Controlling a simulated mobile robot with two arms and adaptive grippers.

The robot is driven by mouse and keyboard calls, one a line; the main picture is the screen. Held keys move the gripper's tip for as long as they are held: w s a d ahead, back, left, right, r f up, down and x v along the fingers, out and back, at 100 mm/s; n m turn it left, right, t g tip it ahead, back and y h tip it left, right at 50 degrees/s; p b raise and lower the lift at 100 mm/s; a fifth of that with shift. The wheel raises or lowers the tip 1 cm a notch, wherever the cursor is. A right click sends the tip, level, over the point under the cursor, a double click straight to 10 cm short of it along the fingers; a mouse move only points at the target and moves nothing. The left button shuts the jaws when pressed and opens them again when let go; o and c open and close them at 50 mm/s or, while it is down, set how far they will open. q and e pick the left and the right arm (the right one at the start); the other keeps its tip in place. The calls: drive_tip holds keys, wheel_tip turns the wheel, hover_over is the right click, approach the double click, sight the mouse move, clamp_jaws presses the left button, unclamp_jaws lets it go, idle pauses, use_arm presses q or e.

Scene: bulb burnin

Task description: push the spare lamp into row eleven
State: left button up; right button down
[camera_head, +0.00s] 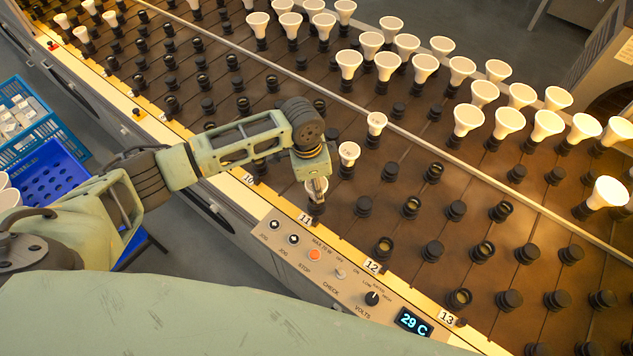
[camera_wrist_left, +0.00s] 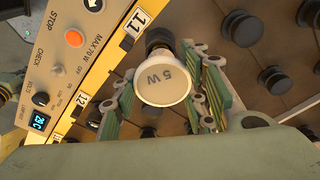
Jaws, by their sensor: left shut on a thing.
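In the head view my left gripper (camera_head: 317,180) points down at the near end of row eleven, by the label 11 (camera_head: 305,219), shut on the lamp (camera_head: 316,192). A black socket (camera_head: 313,209) shows directly beneath the lamp. Whether the lamp's base is seated in it I cannot tell. Two small white lamps (camera_head: 349,153) stand farther back in that row. My right gripper is not in view.
A control panel (camera_head: 330,262) with knobs, an orange stop button and a 29 C display lies along the near edge. Sockets in rows 12 and 13 (camera_head: 384,247) are empty nearby. Larger white lamps (camera_head: 468,120) fill the back. A blue crate (camera_head: 48,175) stands at left.

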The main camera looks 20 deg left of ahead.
use_arm(q)
drive_tip(key=shift+f, duration=0.55)
drive_tip(key=o, duration=1.2)
drive_tip(key=r, duration=0.4)
drive_tip(key=a+r, duration=0.1)
drive_tip(key=r, duration=0.7)
drive_tip(key=shift+s+a, duration=0.15)
drive_tip(key=shift+s, duration=0.2)
drive_tip(key=shift+f, duration=0.1)
